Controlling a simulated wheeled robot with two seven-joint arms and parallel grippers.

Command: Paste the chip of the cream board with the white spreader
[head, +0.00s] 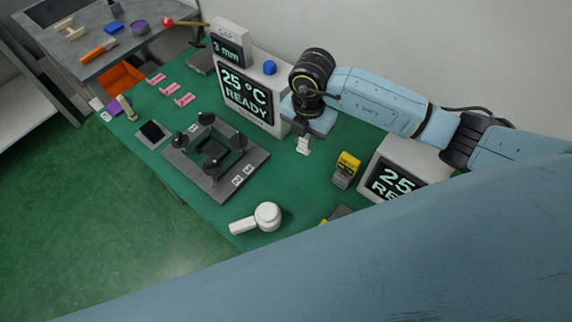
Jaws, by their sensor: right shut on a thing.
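My right gripper (304,132) is pointed down over the green mat, in front of the large display unit. It is shut on a small white piece (303,147), which looks like the white spreader; the fingers are mostly hidden by the wrist. A dark fixture (213,152) with several black knobbed posts stands left of the gripper, with a dark square in its middle. I cannot make out the cream board or its chip for sure. My left gripper is not in view.
Display units reading 25 stand behind (247,96) and at right (395,180). A white round-headed tool (266,216) lies in front, and a yellow-grey block (346,170) stands at right. A grey table (95,62) holds loose items.

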